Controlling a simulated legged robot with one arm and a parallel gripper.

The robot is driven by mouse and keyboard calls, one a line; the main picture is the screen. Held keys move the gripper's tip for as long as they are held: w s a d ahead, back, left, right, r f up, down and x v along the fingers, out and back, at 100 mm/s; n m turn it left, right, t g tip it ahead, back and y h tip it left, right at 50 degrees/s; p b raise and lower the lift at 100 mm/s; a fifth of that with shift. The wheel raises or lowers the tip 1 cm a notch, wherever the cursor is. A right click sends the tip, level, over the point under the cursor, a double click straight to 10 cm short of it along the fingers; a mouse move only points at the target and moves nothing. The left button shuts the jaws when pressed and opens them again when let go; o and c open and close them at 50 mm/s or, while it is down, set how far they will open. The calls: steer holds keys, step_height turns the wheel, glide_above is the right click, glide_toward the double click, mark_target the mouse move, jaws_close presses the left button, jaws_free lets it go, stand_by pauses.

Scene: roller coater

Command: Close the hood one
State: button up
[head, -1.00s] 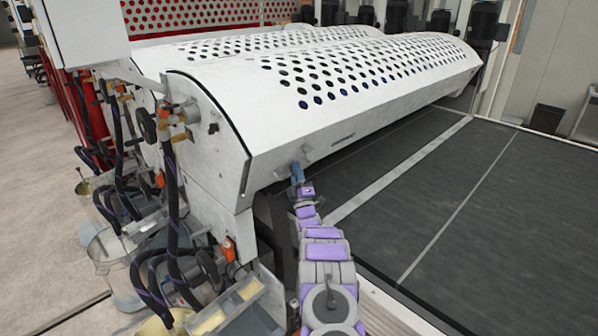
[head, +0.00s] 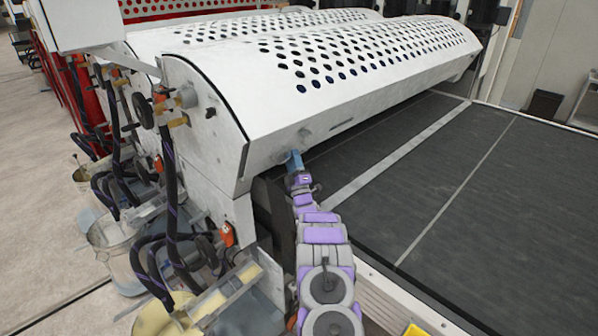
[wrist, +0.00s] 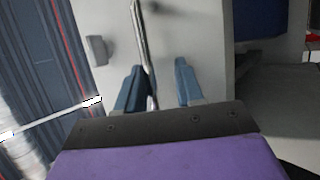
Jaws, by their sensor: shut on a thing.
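The front white hood (head: 330,85) with rows of round holes spans the machine in the head view. Its front lip (head: 285,145) hangs above the dark belt with a gap beneath it. My gripper (head: 294,158) is at this lip, near its left end. The exact contact on the handle is partly hidden.
A second perforated hood (head: 230,28) lies behind. Hoses, valves and buckets (head: 120,255) crowd the machine's left side. The dark belt (head: 450,200) to the right is clear. A dark bin (head: 543,105) stands at the far right.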

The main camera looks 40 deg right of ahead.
steer(key=s+a+f, duration=0.3)
steer(key=s+f, duration=0.1)
steer(key=s, duration=0.4)
steer(key=shift+s+a+b, duration=0.1)
steer(key=shift+s+b, duration=0.05)
steer(key=shift+b, duration=0.4)
steer(key=s+a+b, duration=0.3)
steer(key=s+b, duration=0.3)
steer(key=shift+r, duration=0.4)
stand_by(0.3)
